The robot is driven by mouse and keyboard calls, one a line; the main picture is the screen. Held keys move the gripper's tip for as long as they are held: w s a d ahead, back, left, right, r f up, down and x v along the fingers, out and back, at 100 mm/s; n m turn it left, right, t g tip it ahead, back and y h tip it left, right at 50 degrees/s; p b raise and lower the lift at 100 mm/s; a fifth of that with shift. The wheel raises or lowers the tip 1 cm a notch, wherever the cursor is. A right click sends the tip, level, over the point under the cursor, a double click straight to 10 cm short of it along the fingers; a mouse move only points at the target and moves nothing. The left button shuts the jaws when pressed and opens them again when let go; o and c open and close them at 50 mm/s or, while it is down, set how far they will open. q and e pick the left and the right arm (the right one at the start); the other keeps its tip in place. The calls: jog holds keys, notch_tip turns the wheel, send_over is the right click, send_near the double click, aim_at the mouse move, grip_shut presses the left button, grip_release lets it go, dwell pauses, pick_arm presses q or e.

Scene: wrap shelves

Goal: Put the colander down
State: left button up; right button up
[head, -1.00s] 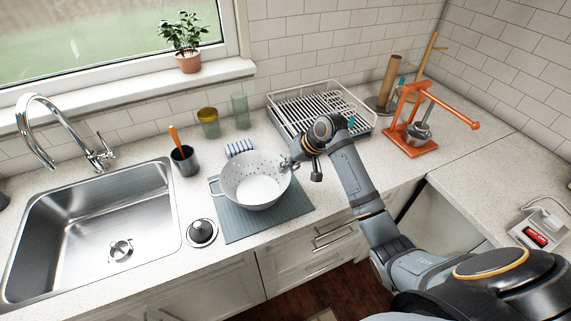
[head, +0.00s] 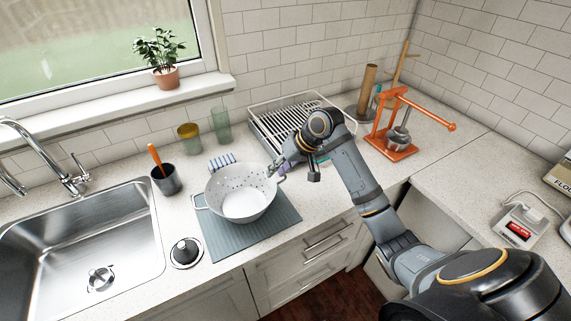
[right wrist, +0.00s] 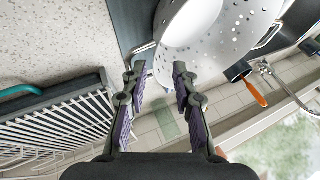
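The white colander (head: 238,194), with small holes and two loop handles, sits upright over the blue-grey mat (head: 246,236) on the counter. Its underside is hidden, so its contact with the mat cannot be seen. My right gripper (head: 274,169) is at the colander's right rim, by the handle on that side. In the right wrist view the fingers (right wrist: 158,72) are spread with a clear gap. The colander (right wrist: 215,40) lies just beyond them, and its near handle is by the left fingertip. My left gripper is not in view.
A dish rack (head: 293,118) stands behind my right gripper. A sink (head: 85,245) is at left, with a dark cup (head: 166,180) and a black-knobbed lid (head: 186,252) beside it.

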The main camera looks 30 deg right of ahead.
jog(key=v, duration=0.6)
jog(key=shift+r+b, duration=0.2)
jog(key=shift+b, duration=0.2)
jog(key=shift+s+d, duration=0.1)
jog(key=shift+d, duration=0.05)
